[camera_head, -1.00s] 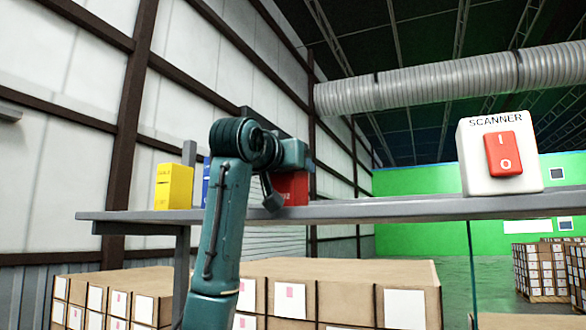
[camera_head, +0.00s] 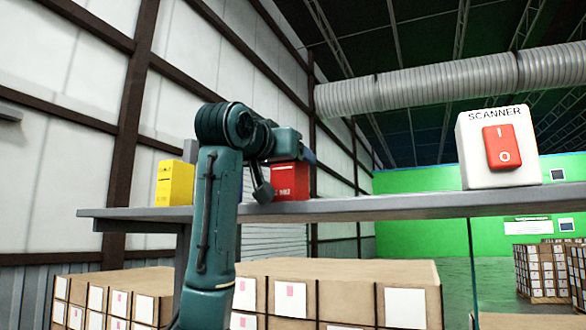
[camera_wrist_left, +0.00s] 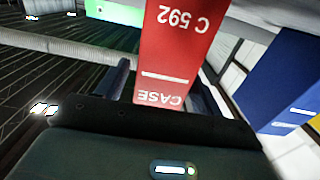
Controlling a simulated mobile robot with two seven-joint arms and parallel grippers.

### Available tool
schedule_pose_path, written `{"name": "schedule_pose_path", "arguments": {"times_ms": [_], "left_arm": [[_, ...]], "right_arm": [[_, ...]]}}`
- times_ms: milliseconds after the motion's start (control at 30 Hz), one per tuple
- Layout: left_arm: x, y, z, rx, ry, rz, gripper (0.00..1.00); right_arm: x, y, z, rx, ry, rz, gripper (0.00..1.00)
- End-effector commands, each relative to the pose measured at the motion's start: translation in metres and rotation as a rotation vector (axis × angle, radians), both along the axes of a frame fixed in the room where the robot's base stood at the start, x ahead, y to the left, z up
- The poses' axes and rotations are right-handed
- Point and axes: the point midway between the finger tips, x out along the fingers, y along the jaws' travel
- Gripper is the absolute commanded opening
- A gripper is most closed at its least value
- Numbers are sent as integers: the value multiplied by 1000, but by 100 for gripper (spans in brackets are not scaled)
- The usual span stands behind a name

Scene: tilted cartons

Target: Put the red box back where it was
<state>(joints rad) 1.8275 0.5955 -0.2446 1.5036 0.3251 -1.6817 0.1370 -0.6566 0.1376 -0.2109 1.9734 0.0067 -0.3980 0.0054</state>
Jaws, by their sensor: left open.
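The red box (camera_head: 291,184), marked with a case number, stands on the grey shelf (camera_head: 370,206), left of the scanner. My left gripper (camera_head: 284,183) is at the red box with its fingers apart; one finger hangs in front of the box's left side. In the left wrist view the red box (camera_wrist_left: 172,55) shows upside down between the two fingers (camera_wrist_left: 163,88), with its label facing me. Whether a finger touches it I cannot tell. A blue box (camera_wrist_left: 282,75) stands beside it in the wrist view; my arm hides it in the head view. My right gripper is not in view.
A yellow box (camera_head: 174,184) stands at the shelf's left end. The white scanner (camera_head: 468,155) with a red switch stands at the right. The shelf between red box and scanner is clear. Stacked cartons (camera_head: 330,272) fill the space below.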

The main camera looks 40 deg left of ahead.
Motion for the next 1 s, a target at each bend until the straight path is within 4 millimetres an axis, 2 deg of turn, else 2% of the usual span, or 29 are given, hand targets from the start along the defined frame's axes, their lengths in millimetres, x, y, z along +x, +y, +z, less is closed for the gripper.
{"name": "schedule_pose_path", "arguments": {"times_ms": [67, 200, 400, 567, 1000], "left_arm": [[-19, -6, -3, 1, -7, -1, 67], [-48, -16, -2, 2, -7, -2, 67], [-76, -24, -1, 1, -4, -1, 67], [-85, -27, 0, 2, -2, -1, 67], [-85, -27, 0, 0, -1, 0, 67]], "right_arm": [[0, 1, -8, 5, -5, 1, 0], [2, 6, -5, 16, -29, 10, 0], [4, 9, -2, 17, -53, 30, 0], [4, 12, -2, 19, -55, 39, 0], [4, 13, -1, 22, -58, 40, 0]]}}
